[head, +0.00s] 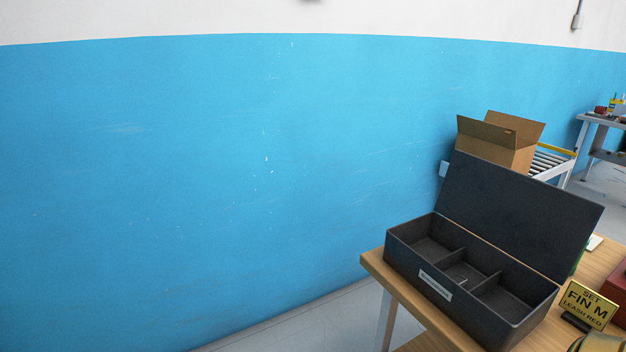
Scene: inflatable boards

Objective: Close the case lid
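A black case (425,281) stands on a wooden table at the lower right of the head view. Its black lid (522,212) is open and stands up along the back edge, leaning slightly back. The case has three compartments in a row, with a small light-edged item visible near the middle one. A pale label (436,285) is on its front wall. Neither of my grippers shows in this view.
A yellow sign (588,303) reading "SET FIN M LEASH RED" stands right of the case. A red box (619,290) is at the right edge. An open cardboard box (497,148) is behind on a roller conveyor (550,162). The wooden table (376,263) ends left of the case.

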